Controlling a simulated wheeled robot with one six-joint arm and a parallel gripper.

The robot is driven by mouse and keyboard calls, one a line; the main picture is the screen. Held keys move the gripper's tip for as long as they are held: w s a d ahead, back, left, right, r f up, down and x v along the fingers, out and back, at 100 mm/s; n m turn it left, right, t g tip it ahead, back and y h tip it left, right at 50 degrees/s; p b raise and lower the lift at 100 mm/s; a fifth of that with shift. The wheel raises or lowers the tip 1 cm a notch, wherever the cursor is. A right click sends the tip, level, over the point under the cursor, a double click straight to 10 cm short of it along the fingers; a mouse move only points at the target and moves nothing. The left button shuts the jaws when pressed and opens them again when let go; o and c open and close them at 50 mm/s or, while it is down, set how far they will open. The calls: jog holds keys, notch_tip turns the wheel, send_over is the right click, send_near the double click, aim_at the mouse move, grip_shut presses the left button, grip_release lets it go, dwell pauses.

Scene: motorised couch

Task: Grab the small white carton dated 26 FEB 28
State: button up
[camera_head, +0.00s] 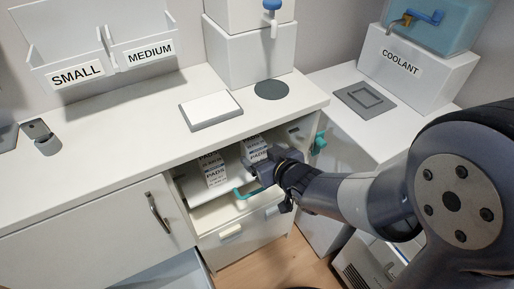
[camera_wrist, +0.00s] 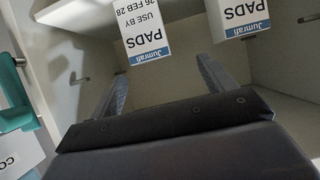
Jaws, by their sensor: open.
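A small white carton (camera_wrist: 148,28) with a blue band and the print PADS, USE BY 26 FEB 28 shows upside down at the top of the wrist view. A second PADS carton (camera_wrist: 240,16) stands to its right there, its date cut off. The head view shows two such cartons, one on the left (camera_head: 214,172) and one on the right (camera_head: 256,147), their dates too small to read. My gripper (camera_wrist: 162,70) is open and empty, and the dated carton is ahead of the gap between its fingers. In the head view my gripper (camera_head: 258,172) is just in front of the right carton.
The cartons are in an open compartment under the white counter (camera_head: 120,130). Its walls are close around my gripper. A teal handle (camera_head: 244,193) is below, and another teal part (camera_head: 319,143) is at the right. A cupboard door (camera_head: 110,225) is on the left.

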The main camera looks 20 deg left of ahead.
aim_at(251, 142)
jog(key=x, duration=0.4)
jog(key=shift+w+d+b, duration=0.15)
jog(key=shift+w+b, duration=0.2)
jog(key=shift+w, duration=0.1)
jog(key=shift+d+b+x, duration=0.2)
jog(key=shift+b+x, duration=0.25)
jog(key=shift+x, duration=2.7)
jog(key=shift+w+f, duration=0.1)
jog(key=shift+c, duration=0.4)
jog(key=c, duration=1)
